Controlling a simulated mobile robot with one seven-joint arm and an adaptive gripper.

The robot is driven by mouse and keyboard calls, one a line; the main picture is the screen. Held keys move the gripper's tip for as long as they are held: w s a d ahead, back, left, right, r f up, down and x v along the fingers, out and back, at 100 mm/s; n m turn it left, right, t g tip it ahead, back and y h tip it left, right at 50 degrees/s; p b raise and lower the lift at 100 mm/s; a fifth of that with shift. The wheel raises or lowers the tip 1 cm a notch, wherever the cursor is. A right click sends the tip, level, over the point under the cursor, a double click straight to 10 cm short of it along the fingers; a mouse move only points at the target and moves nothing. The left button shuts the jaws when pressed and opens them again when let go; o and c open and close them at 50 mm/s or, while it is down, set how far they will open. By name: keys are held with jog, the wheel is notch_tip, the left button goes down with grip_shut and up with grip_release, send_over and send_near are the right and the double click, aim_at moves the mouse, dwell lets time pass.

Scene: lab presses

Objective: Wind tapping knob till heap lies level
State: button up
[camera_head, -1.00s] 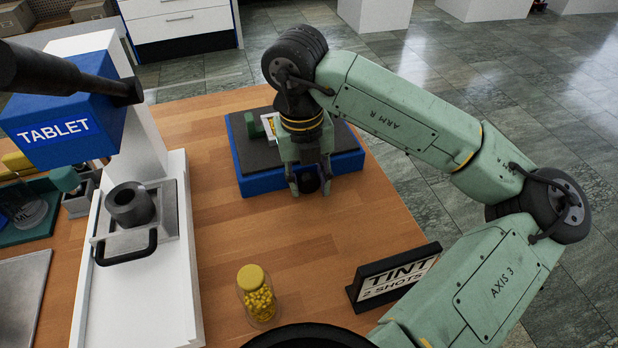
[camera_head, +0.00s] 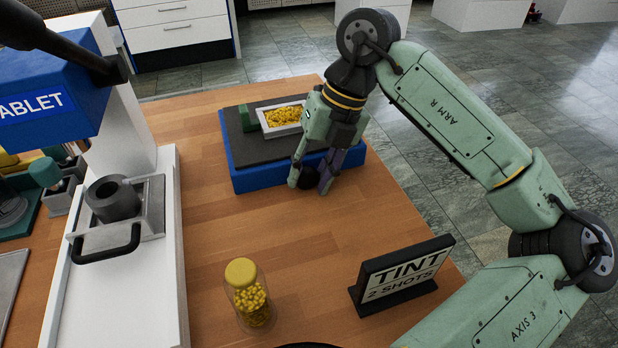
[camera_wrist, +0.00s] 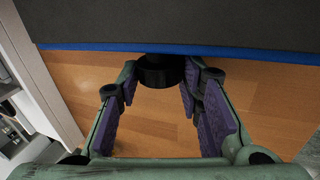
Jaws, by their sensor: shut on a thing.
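The black tapping knob (camera_head: 308,179) sticks out from the front side of a blue base (camera_head: 250,180) with a dark grey top. My gripper (camera_head: 309,184) is shut on the knob, its fingers on either side. The wrist view shows the knob (camera_wrist: 158,74) between the purple-padded fingers, at the base's blue edge. A white tray (camera_head: 268,132) on the dark top holds a heap of yellow pieces (camera_head: 285,116). The heap looks spread across the tray, but I cannot tell whether it is level. A green block (camera_head: 248,118) stands at the tray's left end.
A jar of yellow pieces (camera_head: 250,297) and a "TINT 2 SHOTS" sign (camera_head: 402,272) stand on the wooden table nearer me. The white press marked "TABLET" (camera_head: 32,103) stands at the left, with a grey cup (camera_head: 113,200). Table between jar and base is clear.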

jog(key=o, duration=1.1)
jog(key=shift+o, duration=0.2)
jog(key=v, duration=1.2)
jog(key=shift+w, duration=0.1)
